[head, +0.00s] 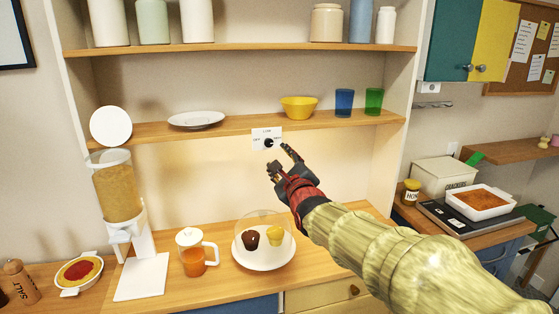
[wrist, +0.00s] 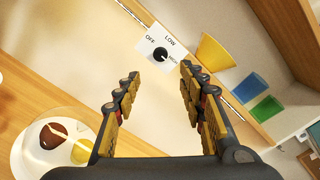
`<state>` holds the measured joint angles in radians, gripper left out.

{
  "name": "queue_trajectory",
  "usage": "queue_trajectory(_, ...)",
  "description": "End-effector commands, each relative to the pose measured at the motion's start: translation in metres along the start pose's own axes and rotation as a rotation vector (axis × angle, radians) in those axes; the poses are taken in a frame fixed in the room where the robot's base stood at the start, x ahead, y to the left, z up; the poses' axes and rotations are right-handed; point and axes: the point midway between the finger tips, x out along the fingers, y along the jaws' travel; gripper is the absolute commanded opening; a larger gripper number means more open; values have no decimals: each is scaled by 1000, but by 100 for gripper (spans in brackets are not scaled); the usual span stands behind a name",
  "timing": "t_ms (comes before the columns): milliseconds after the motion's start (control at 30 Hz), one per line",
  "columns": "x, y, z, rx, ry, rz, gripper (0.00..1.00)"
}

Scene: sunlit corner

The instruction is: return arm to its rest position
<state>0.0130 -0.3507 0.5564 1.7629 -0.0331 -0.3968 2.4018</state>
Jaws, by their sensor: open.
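My gripper (head: 279,158) is in front of the back wall of the shelf unit, just below the middle shelf. In the wrist view my gripper (wrist: 158,82) has its two fingers wide apart with nothing between them. A white switch plate (head: 259,134) with a black knob (head: 268,143) is on the shelf front, just above the fingertips. In the wrist view the plate (wrist: 146,49) reads OFF, LOW and HIGH, and the knob (wrist: 160,54) is apart from the fingers, its marker toward HIGH. My arm reaches in from the lower right of the head view.
Below stand a clear dome over two muffins on a white plate (head: 263,266), a jug of orange drink (head: 193,262) and a cereal dispenser (head: 118,190). A yellow bowl (head: 299,107) and blue (head: 344,102) and green cups (head: 374,101) stand on the middle shelf (head: 225,128).

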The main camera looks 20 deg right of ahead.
Motion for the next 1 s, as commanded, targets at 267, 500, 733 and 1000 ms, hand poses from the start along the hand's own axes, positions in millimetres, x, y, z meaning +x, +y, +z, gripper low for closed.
queue_trajectory(267,0,1,-1,-76,4,4,41)
queue_trajectory(500,-9,45,-48,-531,115,182,41)
queue_trajectory(733,-62,99,-106,-1034,155,506,41)
queue_trajectory(1000,-171,139,-146,-1565,-16,927,41)
